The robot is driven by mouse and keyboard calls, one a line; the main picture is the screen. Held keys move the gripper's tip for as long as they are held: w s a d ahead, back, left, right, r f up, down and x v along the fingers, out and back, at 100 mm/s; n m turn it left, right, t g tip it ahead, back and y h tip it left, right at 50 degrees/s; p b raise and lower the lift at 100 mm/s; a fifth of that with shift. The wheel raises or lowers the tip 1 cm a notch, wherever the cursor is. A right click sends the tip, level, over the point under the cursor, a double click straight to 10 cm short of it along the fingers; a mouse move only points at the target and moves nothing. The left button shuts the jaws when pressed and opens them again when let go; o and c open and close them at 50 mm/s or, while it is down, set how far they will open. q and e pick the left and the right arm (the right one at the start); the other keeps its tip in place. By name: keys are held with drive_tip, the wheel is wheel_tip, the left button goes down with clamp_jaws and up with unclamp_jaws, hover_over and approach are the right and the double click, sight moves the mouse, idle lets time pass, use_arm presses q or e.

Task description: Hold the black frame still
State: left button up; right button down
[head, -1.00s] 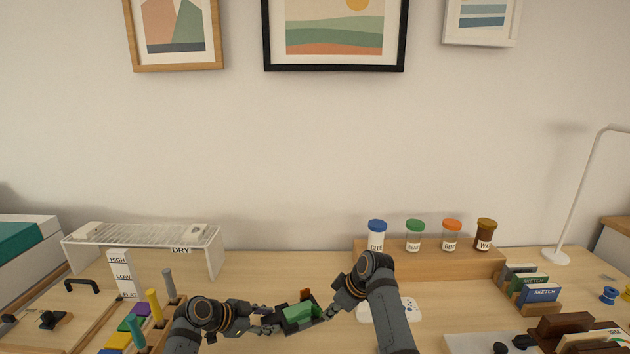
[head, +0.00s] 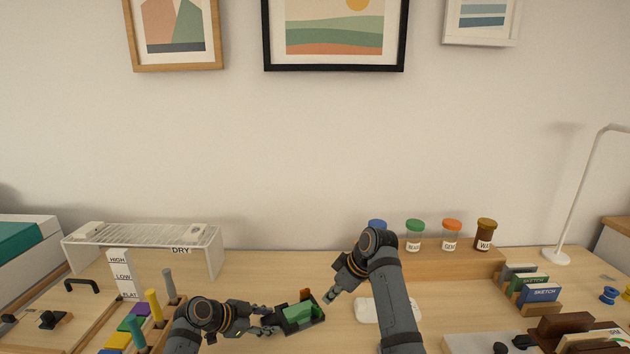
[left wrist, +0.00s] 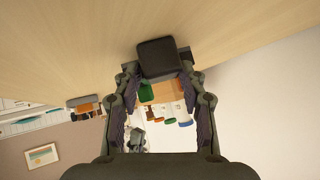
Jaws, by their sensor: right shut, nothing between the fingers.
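The black frame (head: 316,321) is a small dark open tray with a green piece (head: 298,313) inside, low in the middle of the head view. My left gripper (head: 274,321) is at its left end. In the left wrist view the frame's dark block (left wrist: 158,58) lies between the fingertips, which appear to touch it on both sides. The green piece shows just below it there. My right gripper (head: 331,298) is shut and empty, just off the frame's upper right corner. The frame's underside is hidden.
A white pad (head: 368,311) lies beside my right arm. Labelled jars (head: 414,236) stand on a wooden riser behind. Sketch cards (head: 540,293) stand at right.

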use_arm(q)
drive_tip(key=o, duration=0.4)
drive_tip(key=shift+w, duration=0.1)
